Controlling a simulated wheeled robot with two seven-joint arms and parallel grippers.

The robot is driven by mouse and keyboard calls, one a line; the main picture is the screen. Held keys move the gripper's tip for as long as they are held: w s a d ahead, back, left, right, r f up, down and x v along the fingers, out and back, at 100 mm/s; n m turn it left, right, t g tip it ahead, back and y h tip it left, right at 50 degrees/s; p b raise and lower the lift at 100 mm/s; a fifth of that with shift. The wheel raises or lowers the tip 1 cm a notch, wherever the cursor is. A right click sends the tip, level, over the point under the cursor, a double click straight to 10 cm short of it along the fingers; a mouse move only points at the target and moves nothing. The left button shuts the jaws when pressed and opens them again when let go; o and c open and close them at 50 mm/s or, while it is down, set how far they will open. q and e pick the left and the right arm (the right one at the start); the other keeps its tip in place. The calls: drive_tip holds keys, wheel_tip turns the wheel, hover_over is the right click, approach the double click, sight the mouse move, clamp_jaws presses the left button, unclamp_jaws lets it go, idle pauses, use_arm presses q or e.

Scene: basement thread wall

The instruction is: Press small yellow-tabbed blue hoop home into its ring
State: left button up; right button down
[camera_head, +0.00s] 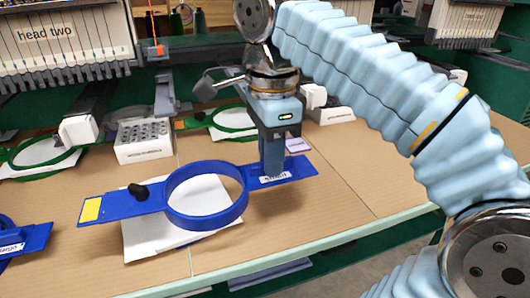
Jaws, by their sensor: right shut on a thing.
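The blue hoop (175,212) has a flat arm on each side, a yellow tab (91,209) at its left end, a black knob (138,191) and a white label on its right arm. It is over a white cloth sheet (150,238) on the table. I cannot tell an inner hoop from an outer ring, or whether one is seated in the other. My right gripper (272,168) points down and is shut on the hoop's right arm, near the label. My left gripper is not in view.
Another blue hoop (20,243) lies at the left edge. Green hoops with white cloth (40,155) lie behind. A white block with holes (143,140) stands at back left. Embroidery heads (65,45) hang above. The tan tabletop (345,200) is clear at right, up to its front edge.

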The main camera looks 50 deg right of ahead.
drive_tip(key=w, duration=0.2)
drive_tip(key=w+a+f, duration=0.1)
drive_tip(key=w, duration=0.1)
drive_tip(key=w+a+f+b, duration=0.1)
drive_tip(key=w, duration=0.1)
drive_tip(key=shift+w+f, duration=0.2)
drive_tip(key=shift+w+f+b, duration=0.35)
drive_tip(key=shift+w+f, duration=0.05)
drive_tip(key=shift+f, duration=0.35)
drive_tip(key=shift+a+f, duration=0.1)
drive_tip(key=shift+f, duration=0.05)
idle(0.5)
drive_tip(key=shift+f, duration=0.45)
idle(1.5)
drive_tip(key=shift+f, duration=0.35)
idle(0.6)
drive_tip(key=c, duration=1.1)
unclamp_jaws()
drive_tip(key=shift+o, duration=0.2)
